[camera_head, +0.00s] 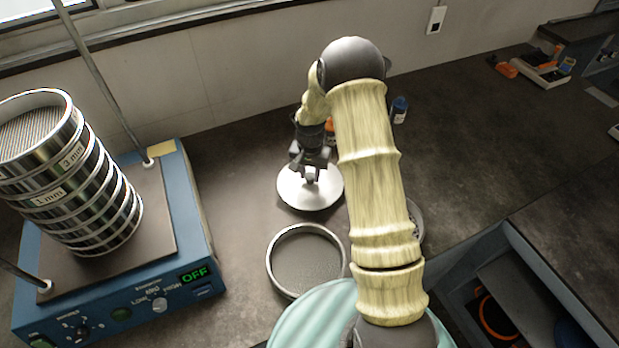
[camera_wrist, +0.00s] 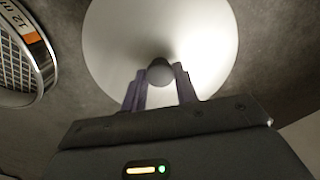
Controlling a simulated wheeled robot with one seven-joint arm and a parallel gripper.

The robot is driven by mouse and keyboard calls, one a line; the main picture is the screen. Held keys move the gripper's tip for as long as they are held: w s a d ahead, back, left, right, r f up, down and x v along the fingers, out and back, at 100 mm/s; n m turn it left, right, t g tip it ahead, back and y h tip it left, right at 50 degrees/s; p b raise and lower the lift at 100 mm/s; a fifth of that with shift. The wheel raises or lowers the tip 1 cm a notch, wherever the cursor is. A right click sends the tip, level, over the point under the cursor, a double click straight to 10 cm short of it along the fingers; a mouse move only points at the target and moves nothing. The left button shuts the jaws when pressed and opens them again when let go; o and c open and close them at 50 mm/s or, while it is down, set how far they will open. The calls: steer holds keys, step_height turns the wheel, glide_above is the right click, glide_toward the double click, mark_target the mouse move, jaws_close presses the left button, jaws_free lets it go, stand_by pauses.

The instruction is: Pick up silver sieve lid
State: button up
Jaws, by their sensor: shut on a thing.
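The silver sieve lid (camera_head: 311,194) is a round, shiny disc with a small knob, in the middle of the head view on the dark worktop. It fills the upper middle of the wrist view (camera_wrist: 205,30). My gripper (camera_head: 310,176) is over the lid's centre, its fingers pointing down at it. In the wrist view my gripper (camera_wrist: 160,80) has its two fingers on either side of the round knob (camera_wrist: 160,71), shut on it. Whether the lid touches the worktop or hangs just above it, I cannot tell.
A blue sieve shaker (camera_head: 190,225) with a leaning stack of sieves (camera_head: 65,180) stands at left, its display reading OFF. A loose round sieve (camera_head: 306,260) lies in front of the lid. A small blue bottle (camera_head: 399,108) stands behind my arm.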

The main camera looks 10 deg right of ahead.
mark_target(310, 176)
step_height(310, 176, up, 8)
steer(key=shift+r+b, duration=0.2)
steer(key=shift+b, duration=0.4)
